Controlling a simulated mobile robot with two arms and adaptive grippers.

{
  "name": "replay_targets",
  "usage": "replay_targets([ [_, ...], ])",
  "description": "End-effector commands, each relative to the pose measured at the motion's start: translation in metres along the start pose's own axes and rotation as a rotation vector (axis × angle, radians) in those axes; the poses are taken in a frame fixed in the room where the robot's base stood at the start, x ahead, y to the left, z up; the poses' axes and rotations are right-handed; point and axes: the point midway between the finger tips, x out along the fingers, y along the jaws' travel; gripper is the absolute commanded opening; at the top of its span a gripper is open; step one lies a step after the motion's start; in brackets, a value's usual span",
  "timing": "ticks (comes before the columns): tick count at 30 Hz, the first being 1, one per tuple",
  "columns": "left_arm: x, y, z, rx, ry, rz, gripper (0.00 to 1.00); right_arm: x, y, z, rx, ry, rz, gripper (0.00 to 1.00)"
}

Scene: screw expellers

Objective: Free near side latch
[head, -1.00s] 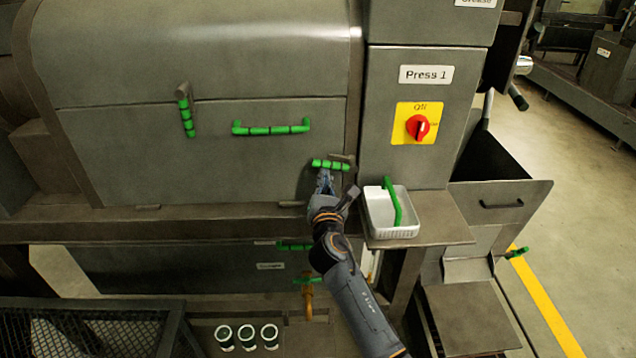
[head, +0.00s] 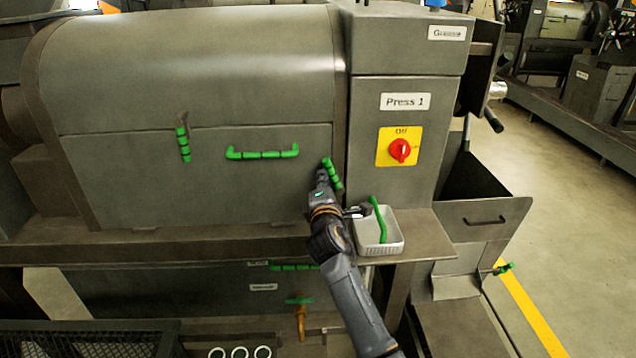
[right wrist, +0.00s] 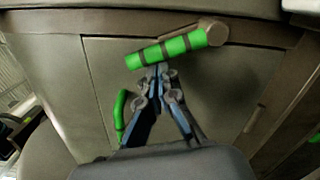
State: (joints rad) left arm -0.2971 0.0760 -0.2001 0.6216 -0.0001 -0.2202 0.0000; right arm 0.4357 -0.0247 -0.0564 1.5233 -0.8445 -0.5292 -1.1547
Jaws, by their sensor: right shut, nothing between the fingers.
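The latch with a green ribbed handle (head: 332,173) is at the right end of the press's front panel (head: 270,185). It slants steeply from upper left to lower right in the head view. My right gripper (head: 322,176) is at its left side, shut and empty. In the right wrist view the green latch handle (right wrist: 166,49) lies just beyond the closed fingertips (right wrist: 158,70). The tips meet its edge in the picture; I cannot tell whether they touch. A second green latch (head: 184,144) hangs vertical at the panel's left. My left gripper is not in view.
A horizontal green handle (head: 262,153) sits mid-panel. Right of the panel stands the Press 1 cabinet with a red switch (head: 400,150). A white basket (head: 386,246) holding a green-handled tool is on a shelf close to my right arm.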

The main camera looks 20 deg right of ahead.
Motion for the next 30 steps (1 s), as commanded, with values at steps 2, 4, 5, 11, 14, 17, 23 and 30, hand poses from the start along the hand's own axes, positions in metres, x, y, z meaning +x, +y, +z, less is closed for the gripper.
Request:
replay_targets([
  [2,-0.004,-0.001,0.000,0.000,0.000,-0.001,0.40,0.000,0.003,0.006,0.069,-0.002,-0.004,0.00],
  [4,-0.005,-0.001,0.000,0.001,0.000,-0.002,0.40,0.000,0.003,0.010,0.125,-0.002,-0.007,0.00],
  [5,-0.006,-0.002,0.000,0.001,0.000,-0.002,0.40,0.001,0.003,0.012,0.148,-0.002,-0.009,0.00],
  [11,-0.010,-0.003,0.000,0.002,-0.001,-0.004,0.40,0.001,0.004,0.021,0.276,-0.002,-0.015,0.00],
  [14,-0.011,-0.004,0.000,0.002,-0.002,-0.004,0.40,0.001,0.004,0.024,0.323,-0.002,-0.017,0.00],
  [17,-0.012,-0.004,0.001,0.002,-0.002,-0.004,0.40,0.001,0.004,0.026,0.357,-0.002,-0.019,0.00],
  [23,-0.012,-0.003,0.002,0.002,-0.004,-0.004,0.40,0.001,0.004,0.028,0.394,0.000,-0.021,0.00],
  [30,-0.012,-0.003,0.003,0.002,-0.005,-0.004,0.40,0.001,0.004,0.029,0.401,-0.001,-0.021,0.00],
])
